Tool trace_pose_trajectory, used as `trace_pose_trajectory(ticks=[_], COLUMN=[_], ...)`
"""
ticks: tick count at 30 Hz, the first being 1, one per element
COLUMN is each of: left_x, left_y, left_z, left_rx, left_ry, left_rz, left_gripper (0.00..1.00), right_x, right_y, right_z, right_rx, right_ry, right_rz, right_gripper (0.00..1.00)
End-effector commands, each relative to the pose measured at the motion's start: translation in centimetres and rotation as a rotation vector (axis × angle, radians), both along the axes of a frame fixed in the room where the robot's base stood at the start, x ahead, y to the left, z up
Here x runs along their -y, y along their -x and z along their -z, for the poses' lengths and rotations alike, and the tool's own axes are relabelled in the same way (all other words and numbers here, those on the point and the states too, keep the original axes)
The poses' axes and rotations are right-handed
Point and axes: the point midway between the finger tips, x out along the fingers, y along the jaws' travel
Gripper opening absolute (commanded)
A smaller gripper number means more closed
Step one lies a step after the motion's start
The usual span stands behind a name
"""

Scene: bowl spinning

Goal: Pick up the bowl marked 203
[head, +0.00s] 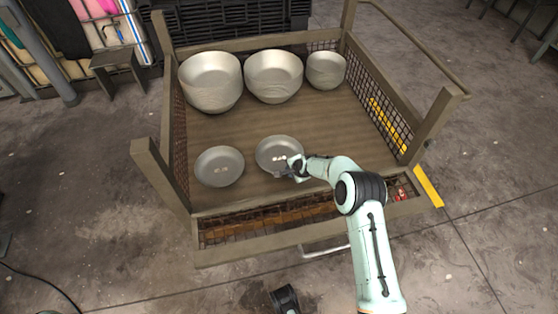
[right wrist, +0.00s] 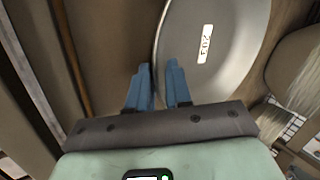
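Two shallow grey metal bowls stand apart at the front of the cart floor, a left one (head: 219,166) and a right one (head: 272,151). Each has a small white label inside, too small to read in the head view. My right gripper (head: 287,170) is at the near right rim of the right bowl. In the right wrist view its two blue fingers (right wrist: 160,75) stand a little apart, with the rim of a labelled bowl (right wrist: 230,60) running between their tips. The sideways label looks like 203, but I cannot read it surely.
The bowls stand in a brown cart (head: 345,116) with mesh sides and raised corner posts. The cart floor between the rows is clear.

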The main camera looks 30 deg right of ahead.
Motion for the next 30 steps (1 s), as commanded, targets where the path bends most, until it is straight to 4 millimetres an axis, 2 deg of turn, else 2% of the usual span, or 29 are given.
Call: trace_pose_trajectory(ticks=[2,9,10,12,24,30], left_x=[-0.1,-0.1,-0.1,-0.1,-0.1,0.0], left_y=[0.5,0.7,0.7,0.6,0.6,0.0], left_z=[0.5,0.4,0.4,0.4,0.4,-0.2], left_rx=[-0.018,-0.023,-0.023,-0.021,-0.020,0.002], left_ry=[0.001,0.001,0.001,0.002,0.001,0.000], left_rz=[-0.002,-0.002,-0.002,-0.002,-0.002,0.000], left_gripper=[0.00,0.00,0.00,0.00,0.00,0.00], right_x=[0.0,0.0,0.0,0.0,0.0,0.0], right_y=[-0.4,-0.4,-0.4,-0.4,-0.5,-0.5], right_z=[0.5,0.5,0.5,0.5,0.4,-1.1], right_rx=[0.001,0.001,0.001,0.001,0.002,0.003], right_ry=[0.001,0.001,0.001,0.001,0.000,0.001], right_rz=[-0.001,-0.001,-0.001,-0.001,-0.001,0.000], right_gripper=[0.19,0.19,0.16,0.00,0.00,0.00])
